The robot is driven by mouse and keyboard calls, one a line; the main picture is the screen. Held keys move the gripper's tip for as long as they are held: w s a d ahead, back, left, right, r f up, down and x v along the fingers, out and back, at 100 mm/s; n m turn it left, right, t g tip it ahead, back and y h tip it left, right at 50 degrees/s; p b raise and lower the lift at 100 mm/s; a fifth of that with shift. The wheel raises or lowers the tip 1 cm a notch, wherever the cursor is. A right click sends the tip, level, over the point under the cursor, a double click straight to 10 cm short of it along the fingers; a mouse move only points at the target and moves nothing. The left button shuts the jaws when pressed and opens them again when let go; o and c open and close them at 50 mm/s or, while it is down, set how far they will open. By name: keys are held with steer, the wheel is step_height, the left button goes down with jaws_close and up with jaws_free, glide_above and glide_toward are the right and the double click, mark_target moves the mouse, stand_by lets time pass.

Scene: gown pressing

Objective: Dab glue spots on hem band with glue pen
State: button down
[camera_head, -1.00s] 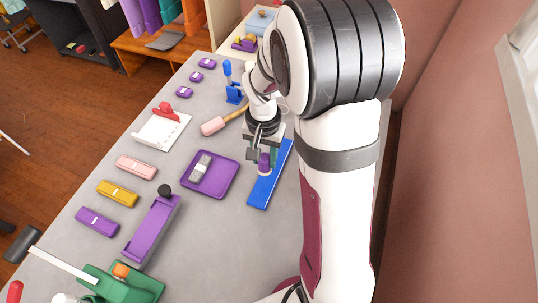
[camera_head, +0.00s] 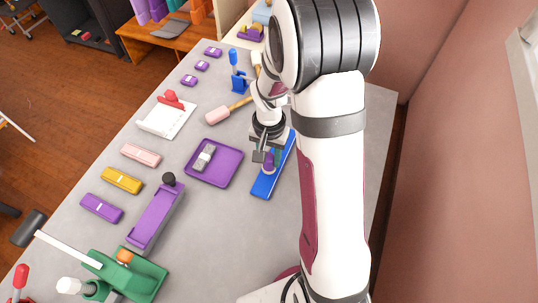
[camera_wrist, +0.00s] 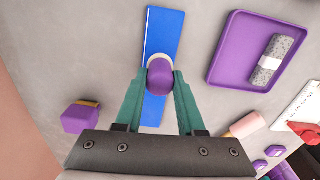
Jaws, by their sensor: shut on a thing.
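The glue pen appears as a purple thing with a pale ring (camera_wrist: 160,80), seen end-on between my teal fingers in the wrist view. My gripper (camera_wrist: 160,84) is shut on it. In the head view the gripper (camera_head: 268,160) is over the blue strip, with the purple pen (camera_head: 269,168) below it. The blue strip, which looks like the hem band (camera_head: 264,187), lies flat on the grey table and also shows in the wrist view (camera_wrist: 164,33). The pen's tip is hidden, so I cannot tell whether it touches the strip. No glue spots are visible.
A purple tray (camera_head: 234,165) holding a grey roll (camera_head: 204,156) lies left of the strip. A purple holder (camera_head: 155,217), a green device (camera_head: 145,270) and a pink-headed tool (camera_head: 217,115) stand around it. In the wrist view a purple block (camera_wrist: 80,118) is left of the gripper.

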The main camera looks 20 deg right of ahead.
steer(key=shift+f, duration=0.15)
steer(key=shift+f, duration=0.9)
steer(key=shift+r, duration=1.15)
steer(key=shift+s+a, duration=1.45)
